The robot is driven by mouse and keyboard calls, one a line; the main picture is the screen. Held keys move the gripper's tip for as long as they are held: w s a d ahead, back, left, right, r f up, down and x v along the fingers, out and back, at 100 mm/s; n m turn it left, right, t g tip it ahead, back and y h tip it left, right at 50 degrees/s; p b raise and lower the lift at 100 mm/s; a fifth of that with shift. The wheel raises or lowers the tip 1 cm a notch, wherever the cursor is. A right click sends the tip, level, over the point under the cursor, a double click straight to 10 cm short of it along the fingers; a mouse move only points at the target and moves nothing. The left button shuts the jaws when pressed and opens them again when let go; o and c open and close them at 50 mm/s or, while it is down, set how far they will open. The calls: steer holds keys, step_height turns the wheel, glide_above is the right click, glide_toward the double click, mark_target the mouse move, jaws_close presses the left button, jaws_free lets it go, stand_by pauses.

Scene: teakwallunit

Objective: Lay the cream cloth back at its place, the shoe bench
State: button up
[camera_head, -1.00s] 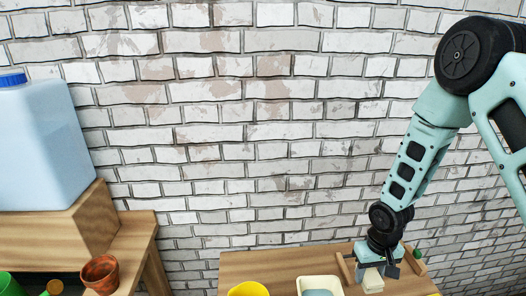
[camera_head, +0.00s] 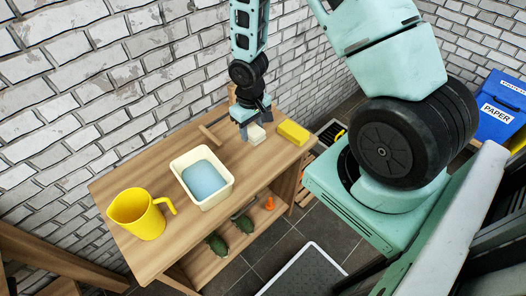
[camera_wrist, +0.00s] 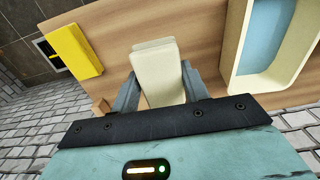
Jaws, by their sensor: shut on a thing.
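The cream cloth (camera_head: 257,134) is a small folded block between my gripper's fingers, low over the right part of a wooden table. It also shows in the wrist view (camera_wrist: 157,75), pale and upright between the two grey fingers. My gripper (camera_head: 247,125) is shut on it; the fingers also show in the wrist view (camera_wrist: 158,88). I cannot tell whether the cloth touches the tabletop.
The wooden table (camera_head: 122,205) has a lower shelf. On top are a yellow jug (camera_head: 137,214), a cream basin (camera_head: 226,190) with blue inside, and a yellow block (camera_head: 293,132). A blue paper bin (camera_head: 500,105) stands far right. A grey mat (camera_head: 305,272) lies on the floor.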

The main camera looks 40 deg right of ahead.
mark_target(262, 131)
steer(key=shift+s+d+f+b, duration=0.15)
steer(key=shift+s+d+f, duration=0.3)
steer(key=shift+d, duration=0.2)
steer(key=shift+s+d+f+b, duration=0.15)
steer(key=shift+s+d+f, duration=0.3)
steer(key=shift+d, duration=0.15)
steer(key=f, duration=0.4)
steer(key=shift+s+d+f+p, duration=0.1)
steer(key=shift+d+f+p, duration=0.1)
steer(key=shift+f+p, duration=0.15)
steer(key=shift+f, duration=2.4)
steer(key=shift+f, duration=0.15)
steer(key=o, duration=0.8)
